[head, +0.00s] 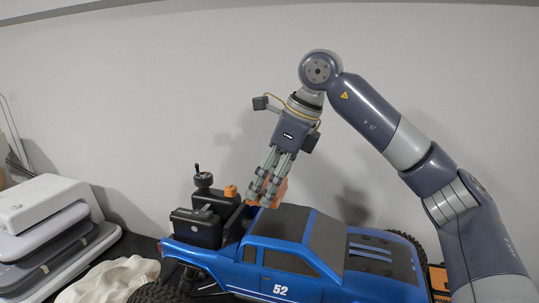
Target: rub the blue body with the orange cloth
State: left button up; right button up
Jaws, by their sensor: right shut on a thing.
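The blue body (340,288) belongs to a crawler truck with a dark roof, a white 52 on its door and dark stripes on its hood. My right gripper (267,203) comes down from above, behind the roof. It is shut on the orange cloth (281,193), which shows partly behind and beside the fingers. The fingertips are close to the rear edge of the roof; I cannot tell whether the cloth touches the body. My left gripper is not in view.
Black cases (196,227) and a small orange box (230,191) sit on the truck's rear bed. Stacked white and grey cases (42,215) stand at the left. A crumpled pale cloth (112,282) lies beside a rear wheel. A plain wall is behind.

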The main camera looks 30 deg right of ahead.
notch_tip(320, 180, up, 2)
jog(key=shift+a+p, duration=0.1)
jog(key=shift+p, duration=0.45)
jog(key=shift+w+a+r+p, duration=0.15)
jog(key=shift+w+r+p, duration=0.15)
jog(key=shift+r+p, duration=0.35)
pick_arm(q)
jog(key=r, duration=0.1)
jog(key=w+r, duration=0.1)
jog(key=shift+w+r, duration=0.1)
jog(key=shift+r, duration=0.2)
pick_arm(e)
jog(key=shift+s, duration=0.1)
jog(key=shift+s, duration=0.1)
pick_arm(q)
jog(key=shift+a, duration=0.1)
